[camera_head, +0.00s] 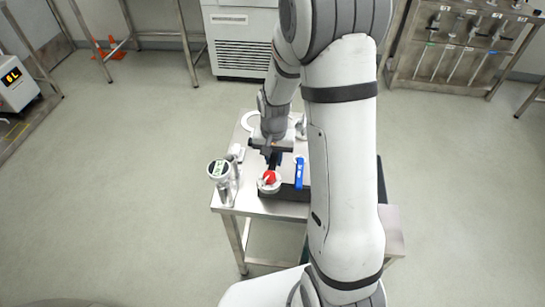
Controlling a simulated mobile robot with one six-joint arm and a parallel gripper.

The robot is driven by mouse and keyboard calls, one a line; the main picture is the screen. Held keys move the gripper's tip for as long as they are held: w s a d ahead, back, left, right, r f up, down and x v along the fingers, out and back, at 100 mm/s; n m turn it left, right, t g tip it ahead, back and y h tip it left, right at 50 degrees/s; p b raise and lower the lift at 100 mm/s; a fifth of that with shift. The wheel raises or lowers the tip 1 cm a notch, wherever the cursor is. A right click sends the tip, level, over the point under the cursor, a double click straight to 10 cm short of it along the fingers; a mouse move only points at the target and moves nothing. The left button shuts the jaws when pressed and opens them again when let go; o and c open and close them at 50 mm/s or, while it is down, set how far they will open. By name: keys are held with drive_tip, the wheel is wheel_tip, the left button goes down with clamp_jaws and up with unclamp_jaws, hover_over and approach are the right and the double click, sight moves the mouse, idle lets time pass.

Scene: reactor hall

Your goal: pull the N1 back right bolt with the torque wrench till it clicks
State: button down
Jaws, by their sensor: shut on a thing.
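My gripper (272,156) is over the steel table, shut on a small dark thing (273,163). This may be the torque wrench's handle, but it is too small and too covered to tell. A white round fitting with a red top (269,179) is just in front of the gripper. A blue bar-shaped part (299,173) stands to its right. Both are at a dark block (287,192) on the table. I cannot make out the N1 back right bolt; my gripper and arm cover much of that area.
A round gauge (219,169) stands at the left edge of the steel table (239,207). My forearm hides the table's right part. A rack of hanging tools (456,45) is at the back right, and a white cabinet (240,38) at the back. The floor on both sides is clear.

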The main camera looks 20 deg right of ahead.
drive_tip(key=shift+r, duration=0.1)
wheel_tip(320, 180, up, 7)
drive_tip(key=p, duration=0.5)
